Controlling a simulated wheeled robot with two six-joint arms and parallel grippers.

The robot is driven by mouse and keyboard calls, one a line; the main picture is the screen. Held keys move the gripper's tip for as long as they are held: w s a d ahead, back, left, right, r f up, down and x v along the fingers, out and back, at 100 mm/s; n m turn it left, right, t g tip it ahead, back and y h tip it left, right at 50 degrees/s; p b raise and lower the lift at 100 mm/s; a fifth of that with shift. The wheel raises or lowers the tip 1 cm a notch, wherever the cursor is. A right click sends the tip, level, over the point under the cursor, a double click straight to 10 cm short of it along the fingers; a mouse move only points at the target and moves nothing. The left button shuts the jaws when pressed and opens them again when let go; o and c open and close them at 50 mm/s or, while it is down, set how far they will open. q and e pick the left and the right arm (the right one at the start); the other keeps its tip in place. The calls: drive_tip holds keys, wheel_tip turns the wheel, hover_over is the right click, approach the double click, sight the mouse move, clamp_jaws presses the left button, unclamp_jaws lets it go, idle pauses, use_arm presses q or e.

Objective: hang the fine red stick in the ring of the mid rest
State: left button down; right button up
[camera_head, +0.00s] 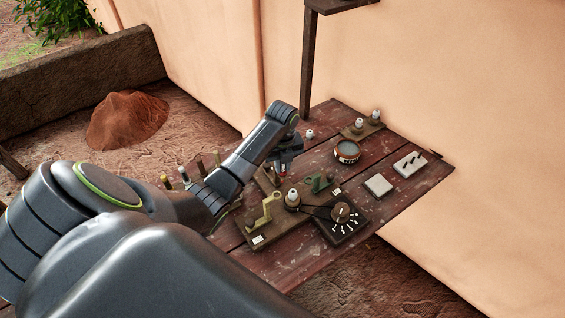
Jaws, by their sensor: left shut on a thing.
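My left gripper (286,161) is above the table, its fingers pointing down behind the end of my arm. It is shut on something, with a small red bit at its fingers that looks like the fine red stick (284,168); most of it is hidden. Below and in front is a board with a yellow-olive rest (267,207) and a green rest (319,183). A part of the board between them is partly hidden by my arm and a white-topped post. I cannot tell which rest is the mid one or make out its ring. My right gripper is not in view.
Several upright sticks (184,174) stand left of my forearm. A dark dial board (343,218), a round dark-rimmed dish (347,151), a pale square block (379,185) and a white slab (410,164) lie to the right on the wooden table (410,195). A post (308,65) rises behind.

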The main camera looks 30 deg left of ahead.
use_arm(q)
drive_tip(key=shift+f, duration=0.1)
drive_tip(key=c, duration=0.8)
unclamp_jaws()
drive_tip(key=shift+r+p, duration=0.65)
drive_tip(key=shift+r, duration=3.1)
